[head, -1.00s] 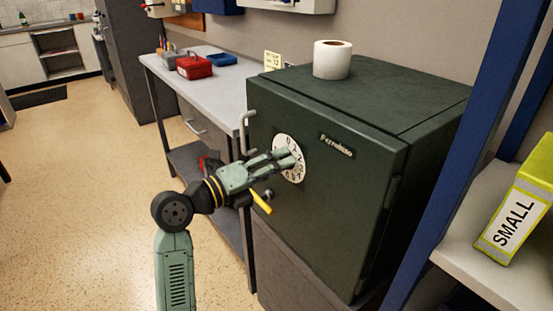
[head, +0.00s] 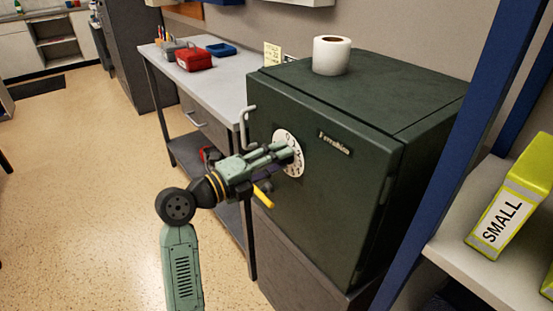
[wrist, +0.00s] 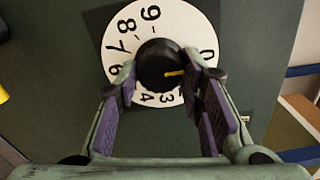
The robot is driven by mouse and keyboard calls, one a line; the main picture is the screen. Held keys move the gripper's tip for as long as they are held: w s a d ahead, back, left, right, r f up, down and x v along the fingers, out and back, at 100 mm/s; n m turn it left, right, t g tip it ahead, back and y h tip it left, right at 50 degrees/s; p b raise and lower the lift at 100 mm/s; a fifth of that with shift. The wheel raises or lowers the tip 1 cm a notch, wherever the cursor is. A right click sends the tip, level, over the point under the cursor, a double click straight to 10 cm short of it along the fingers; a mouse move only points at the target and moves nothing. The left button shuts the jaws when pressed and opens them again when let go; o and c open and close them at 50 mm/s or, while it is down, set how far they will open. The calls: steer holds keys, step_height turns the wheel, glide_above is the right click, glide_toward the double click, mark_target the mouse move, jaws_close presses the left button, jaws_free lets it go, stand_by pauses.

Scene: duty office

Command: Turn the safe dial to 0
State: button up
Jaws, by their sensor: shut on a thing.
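The dark green safe (head: 345,200) stands with its front toward me. On its door is a round white dial (head: 290,150), also in the wrist view (wrist: 182,25), with black digits. At its middle is a black knob (wrist: 155,65) with a yellow mark. Digits between 0 and 3 are hidden behind a finger. My gripper (head: 290,155) is at the dial; its fingers, seen in the wrist view (wrist: 160,85), are shut on the knob from both sides.
A yellow bar (head: 263,199) sits just below my gripper, and a grey handle (head: 244,128) is at the door's left edge. A paper roll (head: 331,56) stands on the safe. A desk (head: 210,85) is at left; a blue post (head: 460,130) and shelf (head: 450,215) are at right.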

steer(key=o, duration=1.2)
steer(key=shift+c, duration=0.2)
steer(key=shift+a, duration=0.1)
steer(key=v, duration=1.2)
steer(key=shift+r, duration=0.1)
